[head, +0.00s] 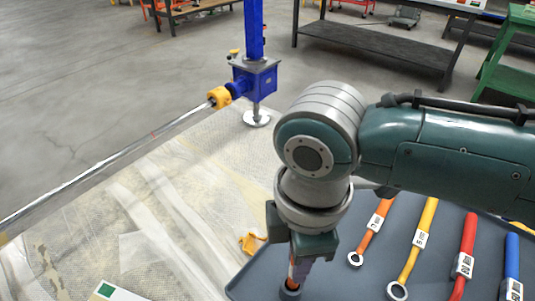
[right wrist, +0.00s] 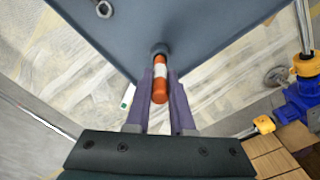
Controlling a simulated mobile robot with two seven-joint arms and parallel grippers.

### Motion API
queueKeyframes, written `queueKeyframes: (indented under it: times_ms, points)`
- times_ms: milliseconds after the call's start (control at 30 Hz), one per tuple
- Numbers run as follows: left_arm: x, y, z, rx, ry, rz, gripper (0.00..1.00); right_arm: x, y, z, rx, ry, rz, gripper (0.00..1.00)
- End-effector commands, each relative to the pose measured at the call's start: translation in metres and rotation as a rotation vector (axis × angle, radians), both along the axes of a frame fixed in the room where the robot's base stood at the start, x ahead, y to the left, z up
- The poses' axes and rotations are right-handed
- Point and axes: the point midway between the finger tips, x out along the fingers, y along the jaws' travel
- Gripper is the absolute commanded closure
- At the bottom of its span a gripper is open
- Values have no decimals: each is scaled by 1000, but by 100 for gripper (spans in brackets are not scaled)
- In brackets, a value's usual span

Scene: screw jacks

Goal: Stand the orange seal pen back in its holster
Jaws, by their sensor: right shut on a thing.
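The orange seal pen (right wrist: 160,88), with a white band, is between the two fingers of my right gripper (right wrist: 160,76) in the right wrist view. The gripper (head: 299,268) is shut on it and points down at the near left part of the grey tray in the head view. The pen's lower end meets the dark round holster (right wrist: 159,49), which also shows in the head view (head: 290,292). The pen looks roughly upright there. How deep it sits cannot be told. My left gripper is not in view.
Several tagged wrenches, including an orange one (head: 373,230), a yellow one (head: 415,245) and a red one (head: 465,256), lie on the grey tray (head: 330,285) to the right. A blue screw jack (head: 257,78) with a long shaft (head: 120,158) stands behind left.

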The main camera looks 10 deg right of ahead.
Motion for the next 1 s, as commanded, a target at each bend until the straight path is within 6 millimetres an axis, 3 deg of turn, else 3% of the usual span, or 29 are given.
queueKeyframes:
  times_ms: [633, 967, 1000]
  points:
    - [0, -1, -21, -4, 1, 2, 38, 0, 0, -28, 1, 1, 0, 100]
    - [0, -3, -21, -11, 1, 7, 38, 0, 0, -29, 1, 0, 0, 100]
    - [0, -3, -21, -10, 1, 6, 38, 0, 0, -29, 1, 1, 0, 75]
